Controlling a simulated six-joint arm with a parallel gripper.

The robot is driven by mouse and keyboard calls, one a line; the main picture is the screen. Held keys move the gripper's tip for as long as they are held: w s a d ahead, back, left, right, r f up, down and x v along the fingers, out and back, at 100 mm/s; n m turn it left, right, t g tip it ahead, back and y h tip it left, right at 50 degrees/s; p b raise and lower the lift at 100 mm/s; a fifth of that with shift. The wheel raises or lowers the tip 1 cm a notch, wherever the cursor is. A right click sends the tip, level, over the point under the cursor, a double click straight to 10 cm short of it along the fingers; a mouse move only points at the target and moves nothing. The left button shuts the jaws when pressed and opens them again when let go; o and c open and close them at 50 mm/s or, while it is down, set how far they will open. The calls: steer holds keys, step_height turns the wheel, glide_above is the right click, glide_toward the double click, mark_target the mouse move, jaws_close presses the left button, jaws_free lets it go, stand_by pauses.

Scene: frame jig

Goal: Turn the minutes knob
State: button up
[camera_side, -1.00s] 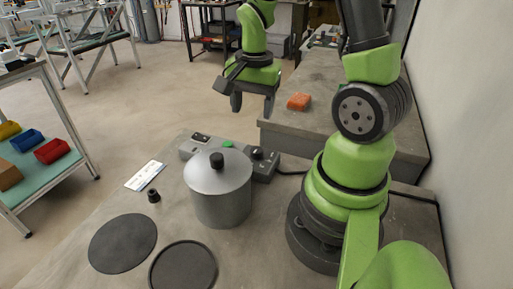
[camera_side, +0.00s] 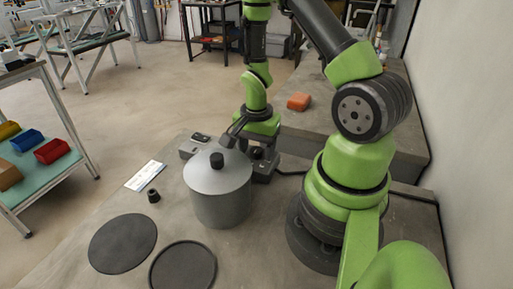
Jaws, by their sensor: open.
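The grey control box (camera_side: 190,151) stands behind the metal pot, and the pot hides part of its front. A dark knob (camera_side: 257,154) is at the box's right end; I cannot read any label on it. My gripper (camera_side: 251,148) points down over that right end with its fingers apart. One finger is at the left of the knob, near the pot lid, and the other is at its right. The knob shows only partly between them. I cannot tell whether the fingers touch it.
The metal pot (camera_side: 220,201) with a black lid knob (camera_side: 217,160) stands close in front of the box. A small black piece (camera_side: 154,196), a white card (camera_side: 145,176) and two dark discs (camera_side: 123,243) (camera_side: 183,268) lie to the left and front. An orange block (camera_side: 299,101) lies behind.

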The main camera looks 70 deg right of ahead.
steer(key=c, duration=0.9)
steer(key=shift+n, duration=0.4)
steer(key=n, duration=0.3)
steer(key=shift+n, duration=0.4)
steer(key=n, duration=0.4)
steer(key=shift+n, duration=0.3)
steer(key=n, duration=0.8)
steer(key=shift+n, duration=0.3)
